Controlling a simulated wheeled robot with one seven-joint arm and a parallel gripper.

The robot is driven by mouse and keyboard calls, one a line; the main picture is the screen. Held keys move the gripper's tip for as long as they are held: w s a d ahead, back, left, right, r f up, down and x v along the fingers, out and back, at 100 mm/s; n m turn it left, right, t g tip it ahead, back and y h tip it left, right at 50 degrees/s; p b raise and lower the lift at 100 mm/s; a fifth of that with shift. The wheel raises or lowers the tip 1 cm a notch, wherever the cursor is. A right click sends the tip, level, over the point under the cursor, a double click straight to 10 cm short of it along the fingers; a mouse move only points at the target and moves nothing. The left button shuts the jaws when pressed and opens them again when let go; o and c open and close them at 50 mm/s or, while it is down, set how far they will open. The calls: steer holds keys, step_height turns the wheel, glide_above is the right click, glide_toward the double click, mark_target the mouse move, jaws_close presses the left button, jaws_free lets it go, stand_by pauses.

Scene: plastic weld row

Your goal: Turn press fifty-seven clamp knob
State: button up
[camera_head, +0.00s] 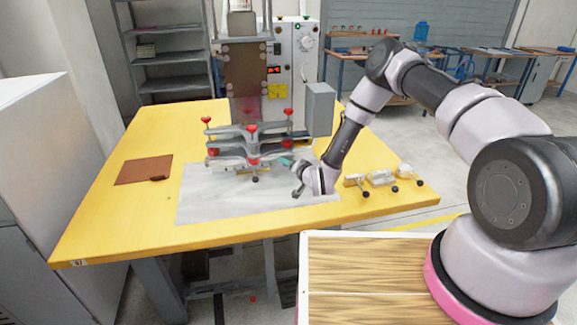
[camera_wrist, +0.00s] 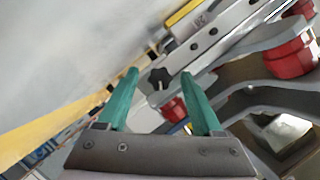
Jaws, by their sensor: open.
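The press (camera_head: 247,80) stands at the back of the yellow table. At its foot is a grey clamp fixture (camera_head: 240,142) with several red knobs; a red knob (camera_wrist: 290,55) also shows large in the wrist view. A small black knob (camera_head: 254,179) sits at the fixture's front. In the wrist view a black lobed knob (camera_wrist: 158,79) lies beyond my fingertips, in line with the gap between them. My gripper (camera_head: 287,162) is at the fixture's right side, its teal fingers open and empty. In the wrist view my gripper (camera_wrist: 160,74) is apart from the knob.
A grey box (camera_head: 319,108) juts out at the press's right, close to my forearm. Small pale clamps (camera_head: 380,179) with black knobs stand at the table's right. A brown mat (camera_head: 138,169) lies at left. The pale sheet (camera_head: 225,205) in front is clear.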

jaws_close()
steer(key=shift+a+n, duration=0.1)
steer(key=shift+n, duration=0.3)
steer(key=shift+n+h, duration=0.7)
steer(key=shift+n, duration=0.1)
jaws_free()
